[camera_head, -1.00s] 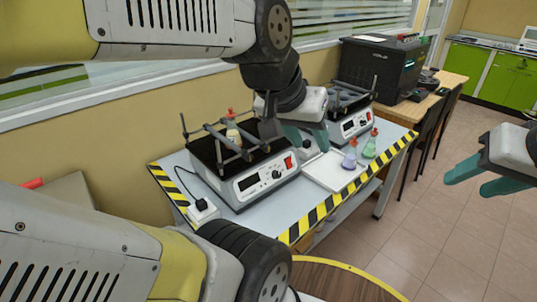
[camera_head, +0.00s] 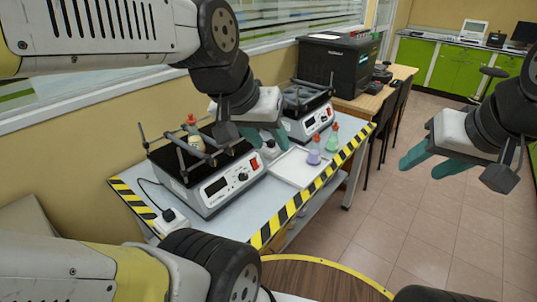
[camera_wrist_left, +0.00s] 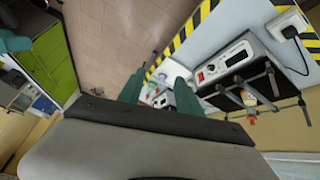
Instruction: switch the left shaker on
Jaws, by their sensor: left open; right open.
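The left shaker (camera_head: 225,188) stands on the grey bench, a white box with a black platform and clamp bars. Its red switch (camera_head: 254,163) is at the right end of the front panel, beside a knob and display; the switch also shows in the left wrist view (camera_wrist_left: 201,76). A flask with an orange cap (camera_head: 195,141) sits among its bars. My left gripper (camera_head: 266,136) is open and empty, above and behind the switch, apart from it. Its teal fingers (camera_wrist_left: 160,92) show in the left wrist view. My right gripper (camera_head: 426,164) is open and empty over the floor at right.
A second shaker (camera_head: 311,122) stands behind my left gripper. A white tray (camera_head: 292,170), a purple flask (camera_head: 314,157) and a green flask (camera_head: 332,142) are right of the left shaker. A power strip (camera_head: 172,222) lies at its left. A round wooden table (camera_head: 320,278) is in front.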

